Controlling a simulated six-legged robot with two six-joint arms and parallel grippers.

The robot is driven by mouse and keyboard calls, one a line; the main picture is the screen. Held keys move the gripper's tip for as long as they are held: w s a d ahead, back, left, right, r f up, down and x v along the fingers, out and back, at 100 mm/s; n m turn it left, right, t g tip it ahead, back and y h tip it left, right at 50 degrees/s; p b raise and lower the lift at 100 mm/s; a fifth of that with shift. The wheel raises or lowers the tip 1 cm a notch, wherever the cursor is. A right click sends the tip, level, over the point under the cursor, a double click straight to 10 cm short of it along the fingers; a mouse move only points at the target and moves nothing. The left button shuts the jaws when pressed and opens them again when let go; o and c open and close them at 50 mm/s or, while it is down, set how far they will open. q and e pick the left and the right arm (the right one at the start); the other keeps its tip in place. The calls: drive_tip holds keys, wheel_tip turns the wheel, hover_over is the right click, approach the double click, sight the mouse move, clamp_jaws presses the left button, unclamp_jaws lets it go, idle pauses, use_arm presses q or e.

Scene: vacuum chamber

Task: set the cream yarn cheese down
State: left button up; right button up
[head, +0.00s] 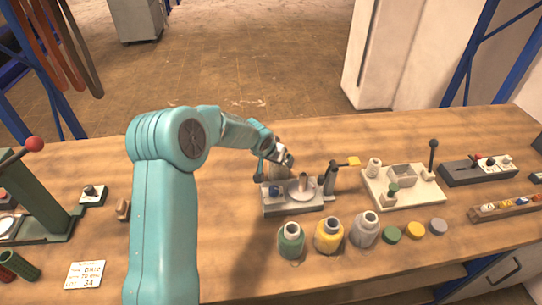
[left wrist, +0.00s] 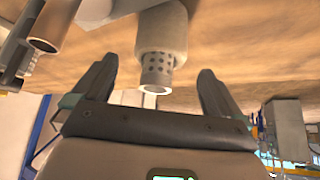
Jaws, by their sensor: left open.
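The cream yarn cheese (left wrist: 161,32) shows in the left wrist view with its perforated tube end pointing toward my gripper. My left gripper (left wrist: 156,75) is open, its two dark fingers on either side of the tube, with visible gaps on both sides. In the head view my left gripper (head: 274,155) is over the back left of a small grey fixture (head: 292,209) with a pale disc and a dark post. The cheese is largely hidden there by the gripper, and its contact with the fixture cannot be made out. My right gripper is out of view.
Green (head: 291,241), yellow (head: 329,236) and grey-white (head: 364,230) yarn cones stand in front of the fixture, with coloured discs (head: 414,230) to their right. A cream tray (head: 390,203) with a lever is at right. A green press (head: 40,200) stands at left.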

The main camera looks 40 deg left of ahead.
use_arm(q)
drive_tip(key=a+v, duration=0.1)
drive_tip(key=v, duration=0.5)
drive_tip(key=s+d+f+n+g+h+b, duration=0.1)
drive_tip(key=s+d+f+n+h, duration=0.2)
drive_tip(key=d+n, duration=0.55)
drive_tip(key=n+t+b, duration=0.8)
drive_tip(key=n+b, duration=0.8)
drive_tip(key=n, duration=0.7)
approach(277, 165)
drive_tip(key=w+f, duration=0.1)
drive_tip(key=w, duration=0.1)
drive_tip(key=w+a+f, duration=0.1)
drive_tip(key=w, duration=0.1)
drive_tip(key=w+f, duration=0.2)
drive_tip(key=shift+w+a, duration=0.15)
drive_tip(key=x, duration=0.2)
drive_tip(key=d+p+x, duration=0.1)
drive_tip(key=x, duration=0.1)
drive_tip(key=shift+w, duration=0.2)
drive_tip(key=shift+w+f, duration=0.15)
drive_tip(key=shift+w, duration=0.3)
drive_tip(key=shift+s, duration=0.1)
